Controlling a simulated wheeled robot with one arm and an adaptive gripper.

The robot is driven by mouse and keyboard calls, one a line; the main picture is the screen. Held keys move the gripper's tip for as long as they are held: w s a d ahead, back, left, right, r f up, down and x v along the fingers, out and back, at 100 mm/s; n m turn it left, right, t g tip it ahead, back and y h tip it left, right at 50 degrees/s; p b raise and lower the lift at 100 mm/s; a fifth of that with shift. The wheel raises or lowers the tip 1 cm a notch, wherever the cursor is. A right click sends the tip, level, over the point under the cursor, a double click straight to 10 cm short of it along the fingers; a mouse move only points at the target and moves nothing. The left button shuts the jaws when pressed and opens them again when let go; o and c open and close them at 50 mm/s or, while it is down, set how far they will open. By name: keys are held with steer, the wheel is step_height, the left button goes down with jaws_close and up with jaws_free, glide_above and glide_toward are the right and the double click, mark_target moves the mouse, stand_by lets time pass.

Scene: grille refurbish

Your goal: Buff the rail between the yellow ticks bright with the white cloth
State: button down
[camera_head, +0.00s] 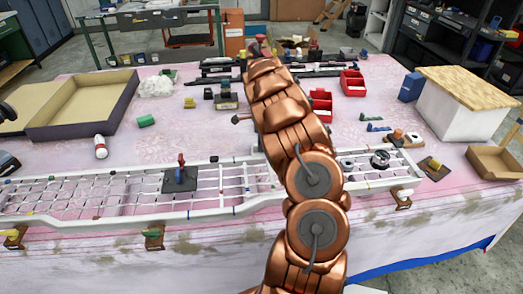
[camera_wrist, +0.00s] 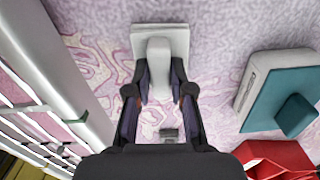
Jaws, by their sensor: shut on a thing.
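The white grille frame (camera_head: 110,222) lies along the front of the table, its long rails running left to right. A white rail of it also shows at the left of the wrist view (camera_wrist: 62,62), with small green and teal marks. I cannot clearly make out yellow ticks. My gripper (camera_wrist: 160,88) is shut on the raised grip of a white piece with a flat square base (camera_wrist: 160,36), which looks like the white cloth pad. It is beside the rail, apart from it. I cannot tell whether its base touches the table. My arm hides the gripper in the head view.
A crumpled white heap (camera_head: 157,85) lies beside an open box (camera_head: 82,118). Red bins (camera_head: 352,83) and a wood-topped white box (camera_head: 455,112) are right. A teal-topped block (camera_wrist: 285,95) is right of my gripper.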

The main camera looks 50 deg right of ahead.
steer(key=shift+r, duration=3)
